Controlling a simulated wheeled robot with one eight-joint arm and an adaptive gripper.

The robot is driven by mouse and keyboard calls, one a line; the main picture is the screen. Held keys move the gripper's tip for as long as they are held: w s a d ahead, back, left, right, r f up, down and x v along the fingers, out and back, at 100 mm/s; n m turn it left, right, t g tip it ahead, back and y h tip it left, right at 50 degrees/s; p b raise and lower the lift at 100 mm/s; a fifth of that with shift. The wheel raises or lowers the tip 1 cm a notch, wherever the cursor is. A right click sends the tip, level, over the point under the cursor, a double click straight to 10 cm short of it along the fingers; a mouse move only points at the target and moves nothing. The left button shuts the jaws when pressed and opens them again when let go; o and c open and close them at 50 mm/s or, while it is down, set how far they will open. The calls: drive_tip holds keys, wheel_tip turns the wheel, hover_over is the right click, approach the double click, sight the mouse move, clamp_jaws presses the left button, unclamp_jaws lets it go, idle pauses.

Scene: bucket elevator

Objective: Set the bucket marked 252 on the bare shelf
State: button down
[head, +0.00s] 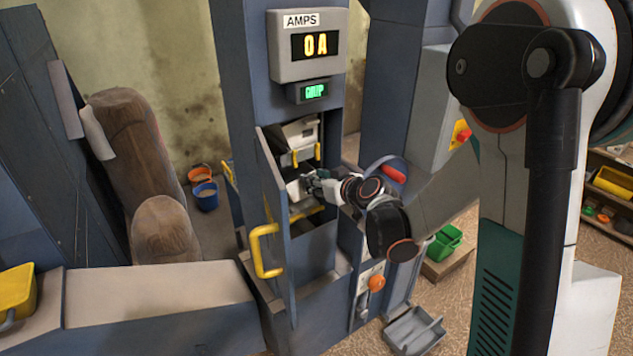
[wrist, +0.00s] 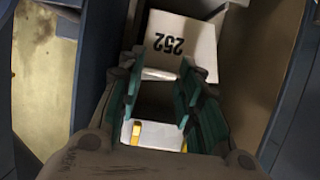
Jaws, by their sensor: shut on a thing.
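The white bucket marked 252 (wrist: 183,44) shows upside down in the wrist view, just beyond my fingertips. In the head view my gripper (head: 313,182) reaches into the open elevator housing and meets a pale bucket (head: 296,188) there. Its number cannot be read in that view. Another pale bucket with yellow handles (head: 298,135) is above it in the opening. I cannot pick out a bare shelf for certain.
The housing door (head: 280,215) with its yellow handle (head: 264,250) stands open left of my gripper. A shelf rack (head: 610,165) stands at far right.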

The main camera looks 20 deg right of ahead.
drive_tip(key=shift+w+d+f+b, duration=0.35)
drive_tip(key=shift+d+f+b, duration=0.2)
drive_tip(key=shift+f+b, duration=0.25)
idle(0.4)
drive_tip(key=c, duration=1.2)
unclamp_jaws()
drive_tip(key=shift+o, duration=0.7)
drive_tip(key=shift+w+d+f, duration=0.25)
drive_tip(key=shift+w+d, duration=0.05)
drive_tip(key=shift+d, duration=0.05)
drive_tip(key=shift+s+a, duration=0.2)
drive_tip(key=shift+a, duration=0.05)
drive_tip(key=shift+s+a, duration=0.1)
